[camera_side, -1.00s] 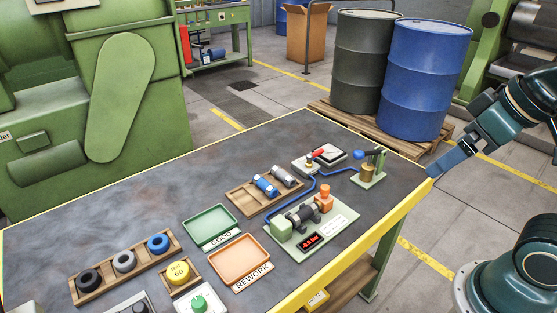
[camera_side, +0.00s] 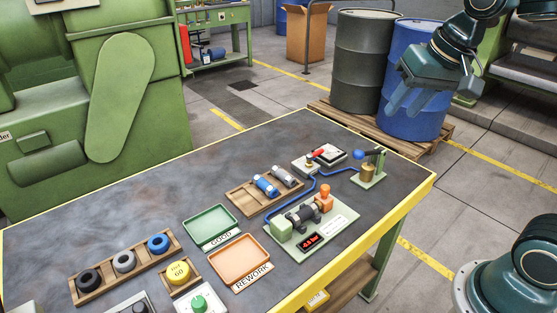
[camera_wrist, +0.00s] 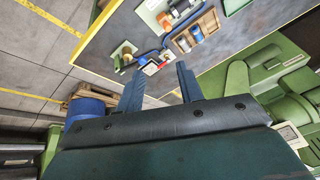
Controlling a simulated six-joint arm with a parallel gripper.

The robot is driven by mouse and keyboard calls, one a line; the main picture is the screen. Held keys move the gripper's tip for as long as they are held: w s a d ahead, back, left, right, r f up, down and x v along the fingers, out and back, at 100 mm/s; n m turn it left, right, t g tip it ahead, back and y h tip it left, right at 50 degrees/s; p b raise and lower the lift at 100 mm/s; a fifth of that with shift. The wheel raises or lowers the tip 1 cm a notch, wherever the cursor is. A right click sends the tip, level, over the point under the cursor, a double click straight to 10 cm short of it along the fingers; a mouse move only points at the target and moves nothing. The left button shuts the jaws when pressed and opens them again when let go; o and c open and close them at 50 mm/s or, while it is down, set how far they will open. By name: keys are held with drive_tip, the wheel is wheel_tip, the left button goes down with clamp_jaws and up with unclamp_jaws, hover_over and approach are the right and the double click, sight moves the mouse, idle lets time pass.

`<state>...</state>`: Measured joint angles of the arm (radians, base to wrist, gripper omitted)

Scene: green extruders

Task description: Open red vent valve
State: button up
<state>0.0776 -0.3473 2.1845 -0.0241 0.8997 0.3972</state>
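The red vent valve handle (camera_side: 318,153) sits on a small light block near the back right of the dark bench, beside a dark-topped box. In the wrist view, the valve block (camera_wrist: 152,68) shows small beyond my fingers, and details of its handle are hard to tell. My gripper (camera_side: 402,108) is raised above and behind the bench's right end, in front of the blue drum, apart from the valve. In the wrist view its two fingers (camera_wrist: 160,86) are spread with nothing between them.
A hand pump (camera_side: 372,168) with a blue knob stands right of the valve, joined by blue tubing. A green test fixture (camera_side: 312,222) with an orange knob is in front. A wooden rack (camera_side: 262,190) of cylinders lies left. Drums (camera_side: 425,75) stand behind the bench.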

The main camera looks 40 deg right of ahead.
drive_tip(key=w+d+f+m, duration=0.1)
drive_tip(key=w+d+m, duration=0.15)
drive_tip(key=w, duration=0.55)
drive_tip(key=m+g, duration=0.2)
drive_tip(key=m, duration=0.8)
hover_over(319, 151)
drive_tip(key=s, duration=0.3)
drive_tip(key=s+f+x, duration=0.1)
drive_tip(key=s+x, duration=0.2)
drive_tip(key=x, duration=1.1)
drive_tip(key=shift+s+x, duration=0.15)
drive_tip(key=shift+x, duration=3.25)
drive_tip(key=shift+s+x, duration=0.1)
drive_tip(key=shift+x, duration=3.3)
drive_tip(key=shift+a, duration=0.2)
drive_tip(key=shift+c, duration=0.5)
clamp_jaws()
